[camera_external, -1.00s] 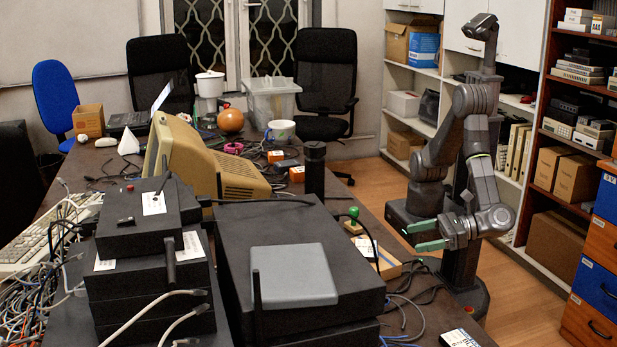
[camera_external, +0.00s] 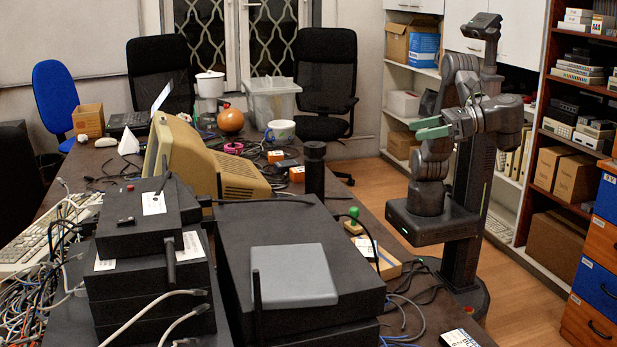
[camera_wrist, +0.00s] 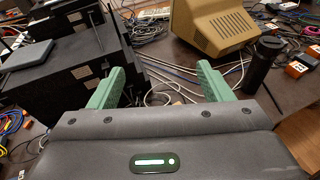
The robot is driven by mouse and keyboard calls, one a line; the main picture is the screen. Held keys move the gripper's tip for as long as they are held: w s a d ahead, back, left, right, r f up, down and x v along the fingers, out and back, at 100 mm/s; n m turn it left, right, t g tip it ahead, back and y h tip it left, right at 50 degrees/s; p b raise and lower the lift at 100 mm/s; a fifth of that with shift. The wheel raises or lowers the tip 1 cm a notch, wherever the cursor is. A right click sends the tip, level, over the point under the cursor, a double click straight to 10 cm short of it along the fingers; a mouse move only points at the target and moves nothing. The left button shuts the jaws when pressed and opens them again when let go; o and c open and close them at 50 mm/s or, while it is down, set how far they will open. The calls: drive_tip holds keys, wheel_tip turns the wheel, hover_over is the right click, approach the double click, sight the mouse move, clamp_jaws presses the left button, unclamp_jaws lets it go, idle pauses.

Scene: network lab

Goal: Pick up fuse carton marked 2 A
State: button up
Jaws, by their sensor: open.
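Small orange-and-white cartons stand on the far part of the table. One carton (camera_external: 297,174) is near the right edge, and another carton (camera_external: 275,156) is just behind it. In the wrist view, a carton (camera_wrist: 297,69) shows at the right, with another (camera_wrist: 314,51) beyond it. Their markings are too small to read, so I cannot tell which is 2 A. My gripper (camera_external: 431,128) is raised beyond the table's right edge, apart from the cartons. Its green fingers are spread and empty, also in the wrist view (camera_wrist: 163,82).
A black cylinder (camera_external: 315,172) stands close to the cartons. A beige monitor (camera_external: 235,176) and stacked black boxes (camera_external: 150,240) crowd the table. A green-knobbed stamp (camera_external: 353,218) is by the right edge, and loose cables lie around. Open floor (camera_external: 371,184) lies right of the table.

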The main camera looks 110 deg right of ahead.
drive_tip(key=w+d+f+m+g+h+p, duration=0.1)
drive_tip(key=w+d+m+g+p, duration=0.2)
drive_tip(key=w+d, duration=0.5)
drive_tip(key=w+d+m+g+h, duration=0.1)
drive_tip(key=w+d+m+g, duration=0.4)
drive_tip(key=d, duration=0.7)
drive_tip(key=w+d+f+m+g+h+p, duration=0.15)
drive_tip(key=w+d+m, duration=0.35)
drive_tip(key=d, duration=0.5)
drive_tip(key=m+g+y+p, duration=0.5)
drive_tip(key=m+y+p, duration=0.3)
drive_tip(key=m, duration=1)
hover_over(299, 169)
drive_tip(key=b, duration=0.1)
drive_tip(key=shift+y, duration=0.25)
drive_tip(key=f, duration=2.3)
drive_tip(key=shift+w+d+f, duration=0.1)
drive_tip(key=shift+w+f, duration=0.1)
drive_tip(key=shift+f, duration=0.05)
drive_tip(key=shift+s+a+f, duration=0.1)
drive_tip(key=shift+a+f, duration=0.05)
drive_tip(key=shift+f, duration=1.4)
drive_tip(key=shift+s+a+f, duration=0.1)
drive_tip(key=shift+a+f, duration=0.05)
drive_tip(key=shift+f, duration=1.35)
drive_tip(key=c, duration=1.1)
